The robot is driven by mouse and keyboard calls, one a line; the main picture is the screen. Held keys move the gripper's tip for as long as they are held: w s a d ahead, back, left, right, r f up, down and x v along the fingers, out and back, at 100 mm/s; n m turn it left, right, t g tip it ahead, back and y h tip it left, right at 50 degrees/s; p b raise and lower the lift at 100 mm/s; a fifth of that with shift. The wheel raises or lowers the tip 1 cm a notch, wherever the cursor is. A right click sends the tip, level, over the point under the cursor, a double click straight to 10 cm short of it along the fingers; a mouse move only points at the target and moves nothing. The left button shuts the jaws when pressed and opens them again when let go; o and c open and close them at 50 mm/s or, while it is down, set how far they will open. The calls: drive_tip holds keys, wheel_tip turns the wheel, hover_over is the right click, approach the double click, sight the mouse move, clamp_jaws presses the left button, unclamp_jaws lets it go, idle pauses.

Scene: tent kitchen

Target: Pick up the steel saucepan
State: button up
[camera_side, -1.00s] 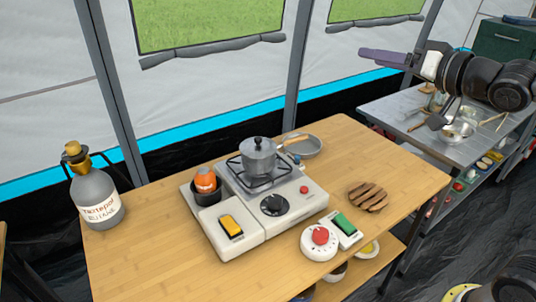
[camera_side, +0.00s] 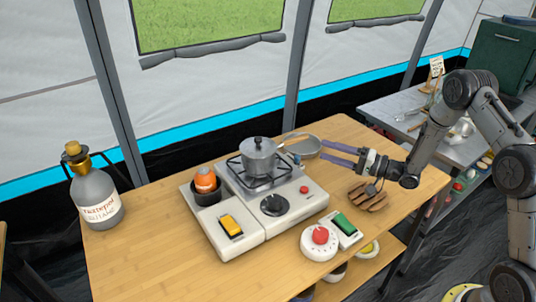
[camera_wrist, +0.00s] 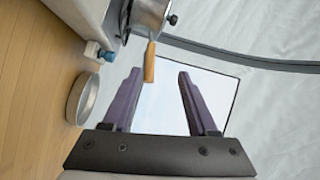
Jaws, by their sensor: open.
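The steel saucepan (camera_side: 258,160) sits upright with its lid on, on the burner of the white camp stove (camera_side: 288,203). Its light wooden handle (camera_side: 291,138) points right, towards my gripper. My gripper (camera_side: 326,151) is open and empty, right of the saucepan, with its purple fingers pointing left at it. In the wrist view the saucepan (camera_wrist: 148,16) is cut off by the top edge. There the handle (camera_wrist: 150,62) reaches down to the gap between the fingertips (camera_wrist: 160,76). I cannot tell whether its end lies between the fingers in depth.
A shallow metal dish (camera_wrist: 80,103) lies on the table beside the stove, close to my fingers. A dark pot with an orange thing (camera_side: 205,186) stands left of the burner. A bread-like stack (camera_side: 367,197) lies below my gripper.

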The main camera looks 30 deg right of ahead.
sight(289, 142)
drive_tip(key=shift+m, duration=0.3)
drive_tip(key=x, duration=0.5)
drive_tip(key=f+x, duration=0.1)
drive_tip(key=x, duration=0.2)
drive_tip(key=shift+w+d+f, duration=0.15)
drive_tip(key=shift+w+d, duration=0.1)
drive_tip(key=shift+d, duration=0.1)
drive_tip(key=x, duration=0.5)
drive_tip(key=shift+f, duration=0.25)
clamp_jaws()
idle(0.4)
drive_tip(key=shift+r, duration=0.15)
